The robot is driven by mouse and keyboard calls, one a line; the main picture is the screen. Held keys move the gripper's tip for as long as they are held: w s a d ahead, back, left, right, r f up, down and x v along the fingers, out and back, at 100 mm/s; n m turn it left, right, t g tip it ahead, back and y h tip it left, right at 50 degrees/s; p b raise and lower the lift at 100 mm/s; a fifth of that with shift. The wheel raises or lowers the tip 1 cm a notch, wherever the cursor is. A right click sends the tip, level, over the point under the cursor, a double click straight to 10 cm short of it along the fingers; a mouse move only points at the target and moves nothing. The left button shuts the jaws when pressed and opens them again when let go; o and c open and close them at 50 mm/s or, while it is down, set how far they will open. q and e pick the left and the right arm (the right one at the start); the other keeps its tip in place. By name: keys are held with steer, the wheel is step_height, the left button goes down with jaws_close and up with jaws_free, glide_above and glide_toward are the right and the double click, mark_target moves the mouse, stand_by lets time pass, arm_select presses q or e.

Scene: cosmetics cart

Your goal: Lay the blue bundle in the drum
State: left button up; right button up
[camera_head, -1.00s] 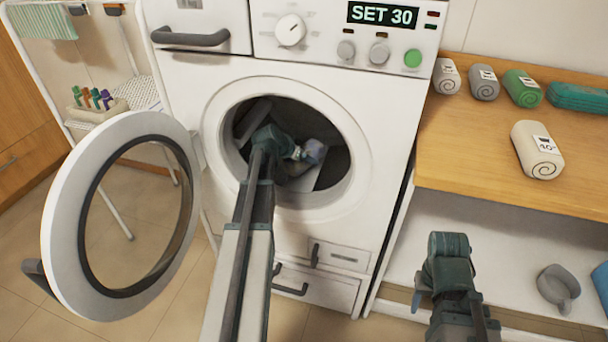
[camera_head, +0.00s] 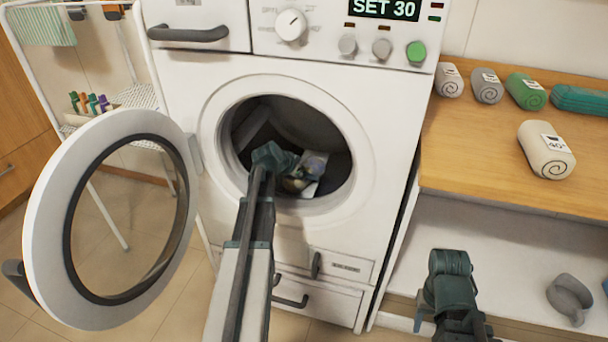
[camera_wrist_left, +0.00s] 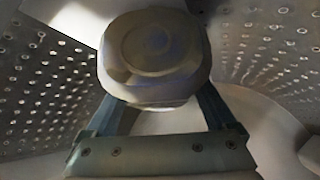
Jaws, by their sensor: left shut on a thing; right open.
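The drum (camera_head: 312,122) is the dark opening of the white washing machine, and its perforated wall (camera_wrist_left: 60,85) fills the sides of the left wrist view. My left arm reaches through the opening, and my left gripper (camera_head: 292,174) is inside the drum. It is shut on the rolled bundle (camera_head: 316,166), which looks bluish grey in the shade. In the left wrist view the bundle (camera_wrist_left: 153,60) sits between the fingers, its rolled end showing. I cannot tell whether it touches the drum floor. My right gripper (camera_head: 448,285) is open and empty, low at right before the shelf.
The round door (camera_head: 48,215) stands open at left. A wooden counter (camera_head: 470,165) at right bears several rolled towels, one cream (camera_head: 546,150). A grey jug (camera_head: 570,298) stands on the shelf below. A wire rack (camera_head: 140,95) stands behind the door.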

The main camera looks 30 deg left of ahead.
arm_select(q)
steer(key=shift+d+f, duration=0.1)
steer(key=shift+f, duration=0.1)
steer(key=o, duration=1.4)
steer(key=shift+s+d+b, duration=0.1)
steer(key=shift+s+b, duration=0.05)
steer(key=shift+b, duration=0.15)
steer(key=shift+r, duration=0.1)
steer(key=shift+r+p, duration=0.2)
steer(key=shift+p, duration=0.25)
steer(key=p+v, duration=0.8)
steer(key=v, duration=0.4)
steer(key=shift+p, duration=0.3)
steer(key=shift+f, duration=0.1)
